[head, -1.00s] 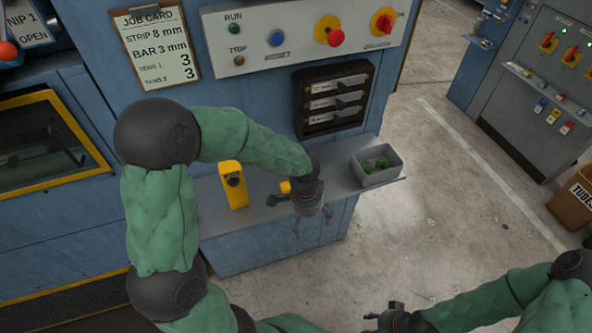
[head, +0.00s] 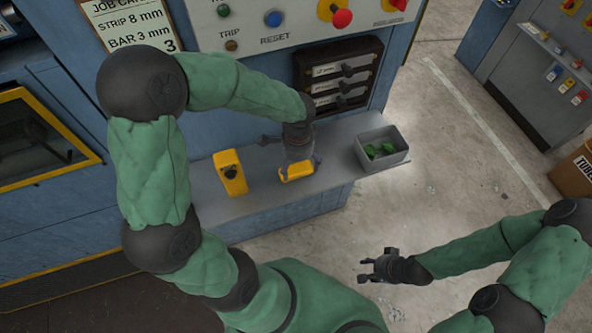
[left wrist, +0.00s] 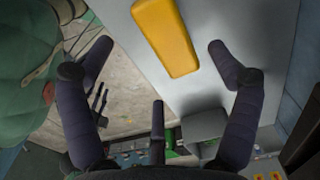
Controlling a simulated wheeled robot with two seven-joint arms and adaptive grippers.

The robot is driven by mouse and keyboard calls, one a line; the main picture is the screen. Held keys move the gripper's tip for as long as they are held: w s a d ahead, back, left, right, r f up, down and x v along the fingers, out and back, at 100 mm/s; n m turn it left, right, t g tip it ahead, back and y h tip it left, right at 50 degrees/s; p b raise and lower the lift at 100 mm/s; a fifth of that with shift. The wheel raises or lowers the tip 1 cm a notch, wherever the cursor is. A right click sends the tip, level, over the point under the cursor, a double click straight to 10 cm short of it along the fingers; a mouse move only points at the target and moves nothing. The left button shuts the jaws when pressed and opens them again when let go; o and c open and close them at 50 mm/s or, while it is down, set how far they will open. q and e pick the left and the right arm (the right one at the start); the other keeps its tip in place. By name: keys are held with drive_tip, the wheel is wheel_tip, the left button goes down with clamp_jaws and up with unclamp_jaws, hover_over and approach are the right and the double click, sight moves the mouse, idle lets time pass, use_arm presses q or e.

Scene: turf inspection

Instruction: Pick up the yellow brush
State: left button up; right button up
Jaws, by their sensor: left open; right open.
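The yellow brush (head: 297,172) lies on the grey ledge, partly covered by my left gripper in the head view. In the left wrist view it is a plain yellow block (left wrist: 167,37); no bristles show. My left gripper (head: 300,164) is open over the brush. In the left wrist view its dark fingers stand apart to the left and right of the block; I cannot tell whether they touch it. My right gripper (head: 368,268) is open and empty, out over the floor in front of the ledge.
A yellow device with a black knob (head: 231,172) stands on the ledge (head: 335,170) left of the brush. A grey bin with green pieces (head: 383,149) sits at the ledge's right end. A slotted dark rack (head: 340,77) is on the machine behind.

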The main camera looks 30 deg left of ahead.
sight(297, 171)
use_arm(q)
drive_tip(key=shift+w+a+f, duration=0.1)
drive_tip(key=shift+a+f, duration=0.05)
drive_tip(key=shift+f, duration=2.45)
drive_tip(key=shift+c, duration=0.3)
drive_tip(key=c, duration=1.2)
